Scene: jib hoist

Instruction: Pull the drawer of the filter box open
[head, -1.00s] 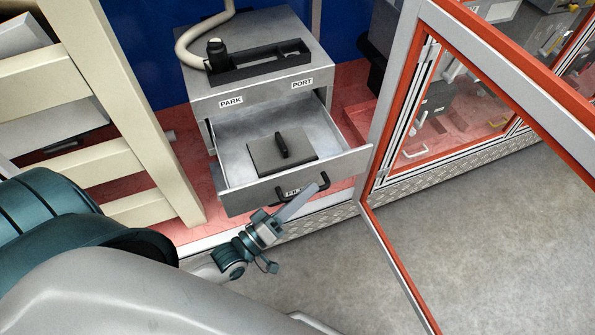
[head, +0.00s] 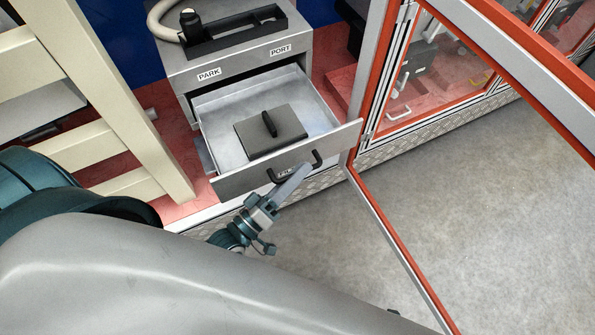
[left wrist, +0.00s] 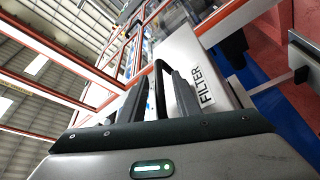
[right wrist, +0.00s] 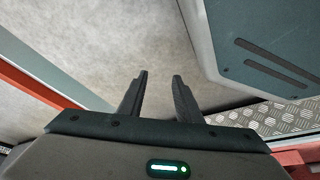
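The filter box (head: 235,62) is a grey cabinet with PARK and PORT labels. Its drawer (head: 240,185) stands well out in the head view. A flat grey block with a black grip (head: 262,137) lies inside. My left gripper (head: 292,178) is at the black drawer handle (head: 318,158) on the drawer front. In the left wrist view the fingers (left wrist: 168,92) stand close on either side of the handle bar, beside the FILTER label (left wrist: 205,84). My right gripper (right wrist: 160,76) is open and empty above the floor; it is not clear in the head view.
An orange-and-grey framed door (head: 385,215) stands open to the right of the drawer. A cream ladder-like frame (head: 125,110) stands at left. A black tray (head: 235,38) and a hose (head: 160,22) are on the box. Grey floor (head: 480,190) is free at right.

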